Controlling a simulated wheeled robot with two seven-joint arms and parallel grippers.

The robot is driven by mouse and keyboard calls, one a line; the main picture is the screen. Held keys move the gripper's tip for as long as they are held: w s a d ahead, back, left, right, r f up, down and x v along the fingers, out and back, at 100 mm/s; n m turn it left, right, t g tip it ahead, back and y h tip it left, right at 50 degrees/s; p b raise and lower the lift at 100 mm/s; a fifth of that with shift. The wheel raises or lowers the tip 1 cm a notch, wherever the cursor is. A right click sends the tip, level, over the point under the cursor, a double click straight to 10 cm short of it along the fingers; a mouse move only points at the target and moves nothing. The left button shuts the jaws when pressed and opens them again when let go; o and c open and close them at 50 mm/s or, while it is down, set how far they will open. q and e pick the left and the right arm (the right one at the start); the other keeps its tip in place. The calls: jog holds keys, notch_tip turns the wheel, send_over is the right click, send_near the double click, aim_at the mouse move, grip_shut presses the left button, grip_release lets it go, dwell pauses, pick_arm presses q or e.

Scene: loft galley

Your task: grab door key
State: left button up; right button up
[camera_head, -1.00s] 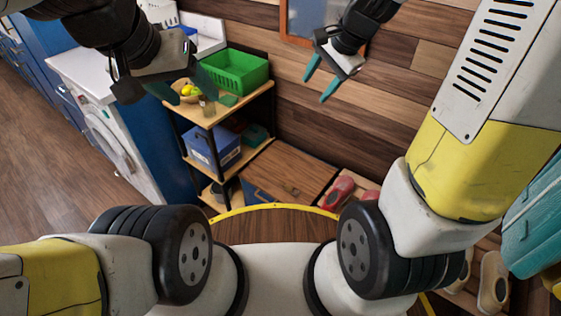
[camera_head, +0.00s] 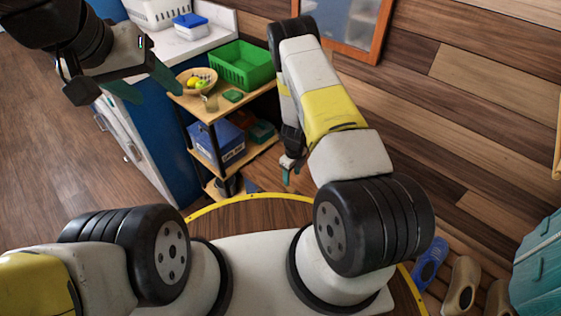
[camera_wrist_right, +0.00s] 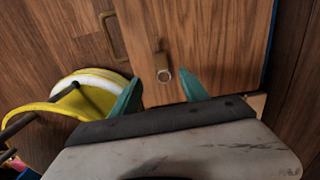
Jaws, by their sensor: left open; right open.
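In the right wrist view, a small brass-coloured metal piece, seemingly the door key (camera_wrist_right: 161,65), is at a brown wooden door (camera_wrist_right: 200,35). Whether it sits in a lock cannot be told. My right gripper (camera_wrist_right: 161,88) is open and empty, its teal fingertips to either side of and just below the key in the picture; the remaining gap is unclear. In the head view, my right gripper (camera_head: 290,172) hangs low beside the shelf, and my arm hides the key. My left gripper (camera_head: 148,86) is open and empty at upper left, near the shelf.
A bar handle (camera_wrist_right: 113,37) is on the door left of the key. The shelf (camera_head: 215,113) holds a green basket (camera_head: 243,66), a fruit bowl (camera_head: 196,80) and a blue box (camera_head: 217,145). Shoes (camera_head: 461,285) lie at lower right.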

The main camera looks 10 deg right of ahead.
aim_at(291, 190)
jog(key=shift+m, duration=0.3)
notch_tip(291, 190, down, 10)
jog(key=shift+w+r, duration=0.15)
grip_shut()
